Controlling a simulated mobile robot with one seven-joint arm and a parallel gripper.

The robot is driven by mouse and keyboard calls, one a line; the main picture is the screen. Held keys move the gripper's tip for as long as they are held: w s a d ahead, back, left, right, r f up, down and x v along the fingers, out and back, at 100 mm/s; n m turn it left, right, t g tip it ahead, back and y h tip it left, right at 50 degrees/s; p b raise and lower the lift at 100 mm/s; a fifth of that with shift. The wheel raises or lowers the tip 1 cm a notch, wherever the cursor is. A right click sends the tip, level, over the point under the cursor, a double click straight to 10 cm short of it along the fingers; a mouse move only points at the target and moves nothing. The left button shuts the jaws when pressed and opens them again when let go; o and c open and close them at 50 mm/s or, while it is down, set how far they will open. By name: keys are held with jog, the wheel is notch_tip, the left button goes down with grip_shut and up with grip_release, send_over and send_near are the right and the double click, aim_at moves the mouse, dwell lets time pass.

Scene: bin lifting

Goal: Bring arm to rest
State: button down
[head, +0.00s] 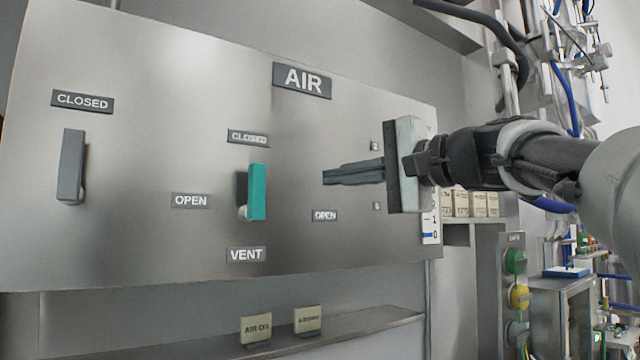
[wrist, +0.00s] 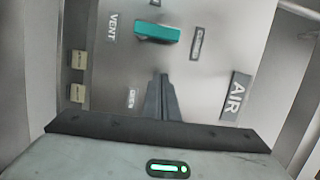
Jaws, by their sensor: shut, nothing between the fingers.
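My gripper (head: 326,177) reaches in from the right in the head view, its fingers together and empty, pointing left in front of the AIR panel (head: 140,240). It also shows in the wrist view (wrist: 161,76), fingers shut. A teal handle (head: 258,192) stands upright on the panel, left of my fingertips and apart from them. It shows in the wrist view too (wrist: 158,32), beyond the fingertips. A grey handle (head: 71,165) stands upright at the panel's left. My gripper body hides part of the panel's right side.
A ledge (head: 370,330) below the panel bears two small labelled blocks (head: 256,328). At the right are a box with green and yellow round buttons (head: 516,262), a metal cabinet (head: 562,300), and pipes with blue hoses (head: 566,90). The space left of my fingertips is clear up to the teal handle.

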jog(key=shift+s+d, duration=0.35)
jog(key=shift+s, duration=0.05)
jog(key=s+d+f+n+g+h+p, duration=0.2)
jog(key=s+f, duration=0.5)
jog(key=f, duration=0.5)
jog(key=s+d+f+n+g+h+p, duration=0.2)
jog(key=s+d+f+h, duration=0.3)
jog(key=f, duration=0.8)
jog(key=s+d+f+n+g+h+p, duration=0.2)
jog(key=s+f+h, duration=0.4)
jog(key=s+f, duration=0.4)
notch_tip(320, 180, down, 3)
jog(key=shift+s+d+f+n+p, duration=0.15)
jog(key=shift+s+d+n+p, duration=0.15)
jog(key=shift+d+n+p, duration=0.6)
jog(key=c, duration=2.5)
grip_release()
jog(key=shift+a, duration=0.25)
